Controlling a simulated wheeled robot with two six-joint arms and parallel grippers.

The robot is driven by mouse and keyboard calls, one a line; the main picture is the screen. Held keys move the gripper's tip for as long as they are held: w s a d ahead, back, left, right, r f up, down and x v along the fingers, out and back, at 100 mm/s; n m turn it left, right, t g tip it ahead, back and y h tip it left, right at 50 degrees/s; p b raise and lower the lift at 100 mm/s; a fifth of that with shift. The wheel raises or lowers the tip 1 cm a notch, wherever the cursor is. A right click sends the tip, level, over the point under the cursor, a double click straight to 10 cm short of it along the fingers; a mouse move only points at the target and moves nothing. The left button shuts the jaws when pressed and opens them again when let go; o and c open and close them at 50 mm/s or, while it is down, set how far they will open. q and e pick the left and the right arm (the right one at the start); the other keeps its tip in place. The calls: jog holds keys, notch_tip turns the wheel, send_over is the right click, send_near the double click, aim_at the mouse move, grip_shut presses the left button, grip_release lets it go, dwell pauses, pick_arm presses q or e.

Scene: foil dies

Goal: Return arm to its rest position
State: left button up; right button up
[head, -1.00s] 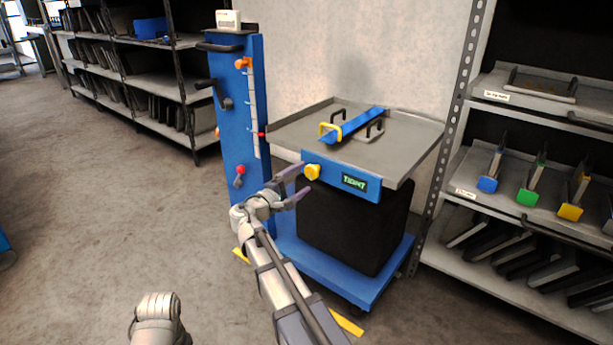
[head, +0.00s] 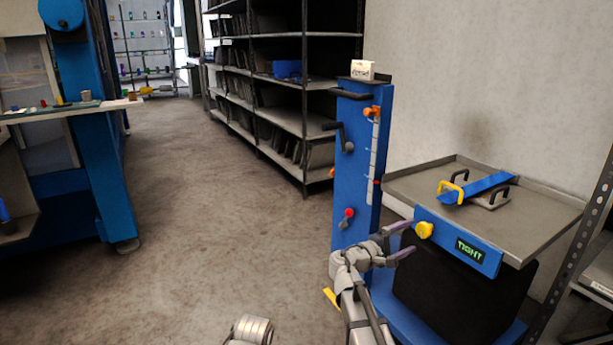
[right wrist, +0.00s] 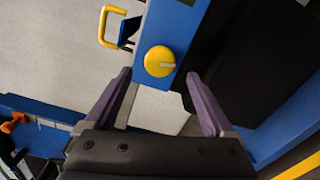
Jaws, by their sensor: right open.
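My right gripper (head: 413,236) is open in front of the cart's blue front panel, with its purple fingers close to the yellow knob (head: 424,230). In the right wrist view the two fingers (right wrist: 159,84) are spread wide. The knob (right wrist: 159,61) shows just beyond their tips, between their lines, with a clear gap on each side. The display (head: 469,250) beside the knob reads TIGHT in green. My left gripper is not in view; only a grey piece of my own body shows at the bottom edge.
A grey tray top (head: 545,225) on the cart carries a blue bar (head: 476,187) with a yellow handle. A blue post (head: 352,190) with levers stands left of it. Shelves (head: 290,115) line the wall behind. A blue machine (head: 100,150) stands far left; the floor between is clear.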

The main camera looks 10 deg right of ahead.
aim_at(421, 231)
jog(key=x, duration=0.5)
jog(key=shift+w+d, duration=0.1)
dwell(0.3)
